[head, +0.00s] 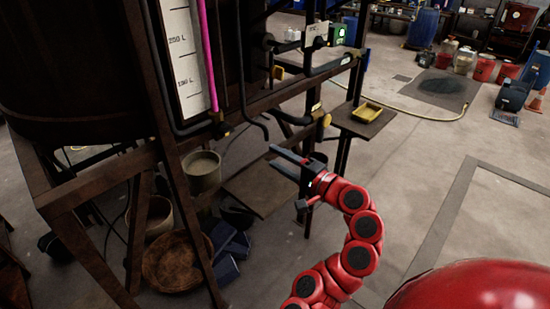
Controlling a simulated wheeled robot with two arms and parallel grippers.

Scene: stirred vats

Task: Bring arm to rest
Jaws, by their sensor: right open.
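My right gripper (287,163) is at the end of the red arm (350,225) that rises from the bottom of the head view. Its dark fingers point left toward the vat's frame and are apart, with nothing between them. It appears in front of the brown stand, near a low brown board (262,185); the gap in depth is hard to tell. The arm is bent and raised. My left gripper is not in view.
A dark vat (70,70) with a level gauge (185,60) stands on a rusty frame (90,195) at left. Buckets (202,170) and a basket (176,262) sit below. A small shelf (364,121) holds a yellow tray (367,112). Floor (420,165) at right is mostly clear.

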